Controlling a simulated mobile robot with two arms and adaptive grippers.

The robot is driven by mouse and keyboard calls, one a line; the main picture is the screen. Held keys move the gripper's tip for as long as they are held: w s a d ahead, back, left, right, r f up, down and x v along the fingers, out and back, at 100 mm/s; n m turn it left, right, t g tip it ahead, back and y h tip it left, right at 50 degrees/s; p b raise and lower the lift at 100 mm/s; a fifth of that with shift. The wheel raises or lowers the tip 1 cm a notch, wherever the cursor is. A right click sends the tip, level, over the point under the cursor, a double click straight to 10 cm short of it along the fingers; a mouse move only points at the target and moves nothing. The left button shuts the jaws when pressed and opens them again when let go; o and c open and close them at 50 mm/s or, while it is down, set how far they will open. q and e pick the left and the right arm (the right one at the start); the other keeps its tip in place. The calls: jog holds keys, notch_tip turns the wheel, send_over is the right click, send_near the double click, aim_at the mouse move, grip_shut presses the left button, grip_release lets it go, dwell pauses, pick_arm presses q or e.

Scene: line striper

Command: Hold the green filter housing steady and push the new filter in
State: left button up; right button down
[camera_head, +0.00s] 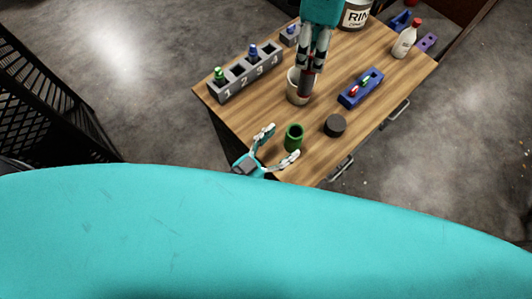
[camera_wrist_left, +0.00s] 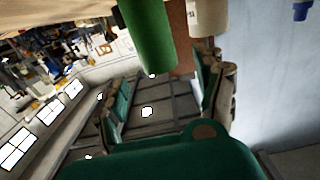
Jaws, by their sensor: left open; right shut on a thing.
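The green filter housing (camera_head: 293,138) stands upright near the front edge of the wooden table, its dark open top facing up. My left gripper (camera_head: 282,143) is open, with its fingers spread on either side of the housing's near left side. In the left wrist view the green housing (camera_wrist_left: 147,38) shows at the top, between and beyond the open fingers (camera_wrist_left: 165,90). My right gripper (camera_head: 311,66) points down and is shut on a dark reddish cylinder (camera_head: 306,84), apparently the filter. The cylinder's lower end is in or in front of a cream cup (camera_head: 294,92); I cannot tell which.
A grey numbered rack (camera_head: 246,76) with coloured plugs stands at the left. A dark round lid (camera_head: 335,126) and a blue tray (camera_head: 360,88) with small red and green parts lie to the right. A white bottle (camera_head: 404,42) and a labelled can (camera_head: 355,15) stand farther back.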

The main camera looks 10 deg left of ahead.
aim_at(289, 138)
pick_arm(q)
jog(key=x, duration=0.5)
jog(key=shift+w+d, duration=0.2)
jog(key=shift+w, duration=0.1)
jog(key=shift+c, duration=0.3)
grip_shut()
pick_arm(e)
notch_tip(289, 138, down, 16)
jog(key=shift+r, duration=0.2)
dwell(0.5)
